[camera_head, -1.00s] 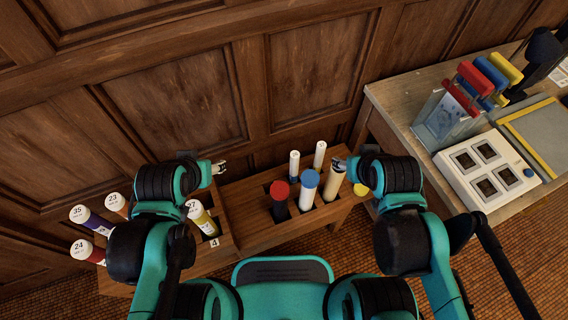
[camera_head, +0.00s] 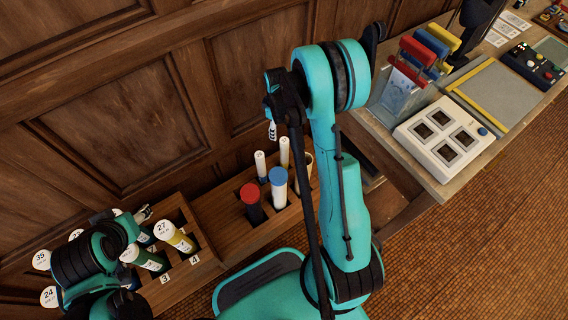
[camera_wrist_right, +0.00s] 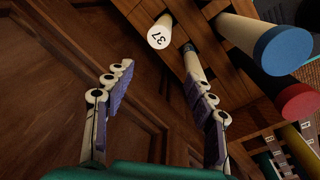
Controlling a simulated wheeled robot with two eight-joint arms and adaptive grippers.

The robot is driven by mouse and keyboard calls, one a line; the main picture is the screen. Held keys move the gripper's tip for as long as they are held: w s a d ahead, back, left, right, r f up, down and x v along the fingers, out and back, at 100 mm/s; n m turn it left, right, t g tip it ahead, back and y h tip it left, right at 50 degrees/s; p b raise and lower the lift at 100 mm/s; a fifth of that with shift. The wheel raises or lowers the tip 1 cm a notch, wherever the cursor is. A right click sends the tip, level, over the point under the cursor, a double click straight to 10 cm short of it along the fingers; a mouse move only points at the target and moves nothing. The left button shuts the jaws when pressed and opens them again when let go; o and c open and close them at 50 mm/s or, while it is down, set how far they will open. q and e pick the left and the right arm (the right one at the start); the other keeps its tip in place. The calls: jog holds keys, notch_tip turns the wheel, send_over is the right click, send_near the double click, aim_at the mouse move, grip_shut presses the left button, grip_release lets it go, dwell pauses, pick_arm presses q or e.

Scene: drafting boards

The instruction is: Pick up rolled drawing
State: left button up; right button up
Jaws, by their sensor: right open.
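Rolled drawings stand in a wooden rack (camera_head: 217,212) against the panelled wall. Slim white rolls (camera_head: 261,162) (camera_head: 285,150), a blue-capped roll (camera_head: 278,180) and a red-capped roll (camera_head: 251,198) show. Another wide pale roll (camera_head: 305,162) is partly hidden by my right arm. My right gripper (camera_head: 272,130) is open and empty, above the slim white rolls. In the right wrist view its spread fingers (camera_wrist_right: 157,82) are below a white roll marked 37 (camera_wrist_right: 160,34), with nothing between them. My left gripper (camera_head: 145,214) is by the numbered rolls at lower left; its jaws are too small to judge.
Numbered rolls (camera_head: 170,232) stand in another rack section at left, close to my left arm. A desk (camera_head: 400,152) with a white four-window box (camera_head: 443,135) and coloured-topped holders (camera_head: 425,55) stands at right. Open floor (camera_head: 490,240) lies in front of it.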

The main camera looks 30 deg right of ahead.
aim_at(283, 139)
jog(key=shift+n+g, duration=0.6)
jog(key=shift+n, duration=0.1)
jog(key=f, duration=0.3)
jog(key=d+f, duration=0.1)
jog(key=f, duration=0.2)
jog(key=d+f, duration=0.1)
jog(key=f, duration=0.2)
jog(key=shift+d, duration=0.2)
notch_tip(283, 139, down, 3)
jog(key=shift+s+r+b, duration=0.1)
jog(key=shift+b, duration=0.6)
jog(key=f+b, duration=0.2)
jog(key=f, duration=0.3)
jog(key=shift+s+d+f+b, duration=0.15)
jog(key=shift+s+d+b, duration=0.1)
jog(key=shift+b, duration=0.15)
jog(key=shift+c, duration=0.9)
grip_shut()
